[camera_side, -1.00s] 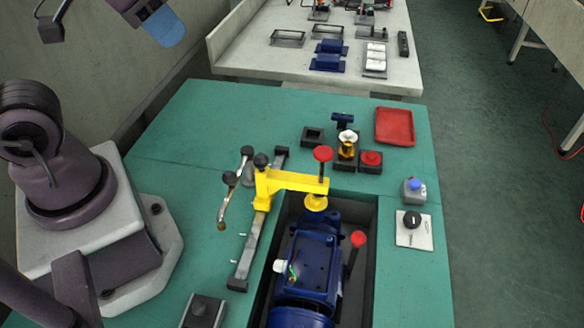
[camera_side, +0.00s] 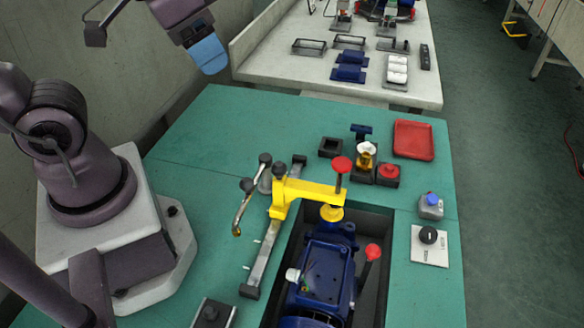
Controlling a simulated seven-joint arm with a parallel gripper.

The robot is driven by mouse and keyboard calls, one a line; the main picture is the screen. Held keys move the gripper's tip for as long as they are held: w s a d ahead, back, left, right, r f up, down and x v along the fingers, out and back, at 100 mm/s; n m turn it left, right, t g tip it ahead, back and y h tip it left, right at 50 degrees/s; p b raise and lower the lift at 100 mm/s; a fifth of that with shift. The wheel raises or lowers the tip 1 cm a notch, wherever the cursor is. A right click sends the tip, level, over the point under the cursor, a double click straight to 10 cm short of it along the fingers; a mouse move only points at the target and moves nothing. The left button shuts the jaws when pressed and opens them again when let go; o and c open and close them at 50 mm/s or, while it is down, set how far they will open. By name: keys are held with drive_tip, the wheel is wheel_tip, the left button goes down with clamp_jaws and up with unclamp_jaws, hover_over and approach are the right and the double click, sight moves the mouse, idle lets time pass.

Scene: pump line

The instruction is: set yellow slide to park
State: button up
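The yellow slide (camera_side: 305,190) sits on a grey rail (camera_side: 262,262), near the rail's far end. It has a black knob (camera_side: 279,170) on its left end. Its arm reaches right over the blue pump (camera_side: 325,270), ending at an upright post with a red knob (camera_side: 341,164). A yellow collar (camera_side: 331,213) shows under that end. Small white pins stick out beside the rail, nearer the camera. I cannot read a park mark. The blue-tipped end of my arm, likely my gripper (camera_side: 208,55), hangs at the upper left, well away from the slide. Its fingers cannot be made out.
A bent metal lever (camera_side: 243,207) stands close left of the slide. A red-knobbed lever (camera_side: 373,252) rises beside the pump. A red tray (camera_side: 413,140), a red button (camera_side: 388,172) and a rotary switch (camera_side: 428,236) are to the right. The green table's back left is clear.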

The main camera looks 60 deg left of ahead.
sight(279, 164)
drive_tip(key=shift+w+d+f+m+g, duration=2.15)
drive_tip(key=shift+w+f+m, duration=0.65)
drive_tip(key=shift+w+f, duration=1.7)
drive_tip(key=f, duration=1.2)
drive_tip(key=shift+s+f, duration=0.3)
drive_tip(key=shift+s, duration=0.05)
drive_tip(key=shift+c, duration=0.2)
